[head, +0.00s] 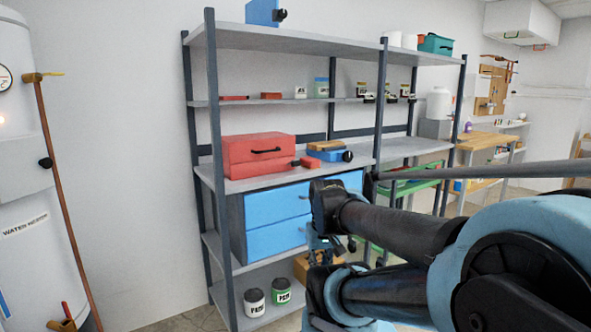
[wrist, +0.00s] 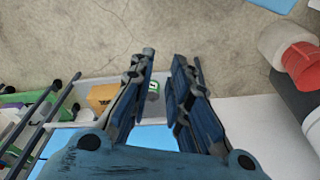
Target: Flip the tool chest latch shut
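A red tool chest (head: 250,155) with a black handle on its front sits on the middle shelf in the head view. No latch can be made out on it at this size. A blue drawer cabinet (head: 270,222) stands on the shelf below it. My gripper (head: 322,245) is in front of the right end of the cabinet, lower than the red chest and partly hidden by my arm. In the wrist view my gripper (wrist: 162,62) points down toward the floor. Its fingers are spread, with nothing held between them. The red chest cannot be identified in the wrist view.
Paint cans (head: 254,302) stand on the bottom shelf. A shelf post (head: 218,160) rises at the front left. Concrete floor (wrist: 200,30) is bare ahead of the fingertips.

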